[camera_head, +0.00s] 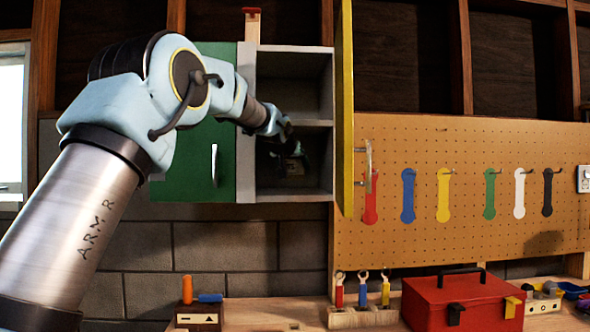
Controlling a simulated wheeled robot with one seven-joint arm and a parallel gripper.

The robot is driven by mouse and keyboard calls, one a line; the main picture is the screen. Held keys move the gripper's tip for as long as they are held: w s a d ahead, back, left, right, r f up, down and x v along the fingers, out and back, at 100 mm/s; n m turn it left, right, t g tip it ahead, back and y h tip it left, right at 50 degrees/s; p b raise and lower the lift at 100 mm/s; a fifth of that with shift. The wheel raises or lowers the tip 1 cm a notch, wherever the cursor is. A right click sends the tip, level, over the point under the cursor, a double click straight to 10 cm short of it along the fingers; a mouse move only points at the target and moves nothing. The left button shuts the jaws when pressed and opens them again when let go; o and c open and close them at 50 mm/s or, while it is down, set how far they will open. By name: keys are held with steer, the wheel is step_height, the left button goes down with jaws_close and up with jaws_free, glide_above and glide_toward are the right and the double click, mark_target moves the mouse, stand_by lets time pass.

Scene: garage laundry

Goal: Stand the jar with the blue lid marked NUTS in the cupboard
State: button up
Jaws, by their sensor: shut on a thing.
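The cupboard (247,130) hangs on the wall, with a green door on the left and a yellow door (345,110) swung open on the right. Its open bay has an upper and a lower compartment, split by a shelf (312,124). My gripper (290,155) reaches into the lower compartment, above its floor (300,194). It is shut on a small, dark, partly hidden thing with a pale patch (297,149), which seems to be the jar. Its blue lid and NUTS marking cannot be made out. Whether it touches the compartment floor cannot be told.
The open yellow door stands close to the right of my gripper. The upper compartment looks empty. Below, the workbench holds a red toolbox (440,302), a wooden rack (362,317) of tools and a small block (197,320). A pegboard (400,140) carries several coloured shapes.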

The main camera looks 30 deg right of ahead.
mark_target(295, 175)
steer(key=shift+w+d+r+p, duration=0.2)
steer(key=shift+w+d+p, duration=0.15)
steer(key=shift+w+d, duration=0.1)
step_height(295, 175, down, 3)
steer(key=shift+f+p, duration=0.1)
steer(key=shift+p, duration=0.55)
steer(key=shift+f, duration=0.3)
steer(key=shift+f, duration=0.2)
steer(key=o, duration=1.5)
steer(key=shift+o, duration=0.2)
steer(key=shift+a+r, duration=0.1)
steer(key=shift+r, duration=0.1)
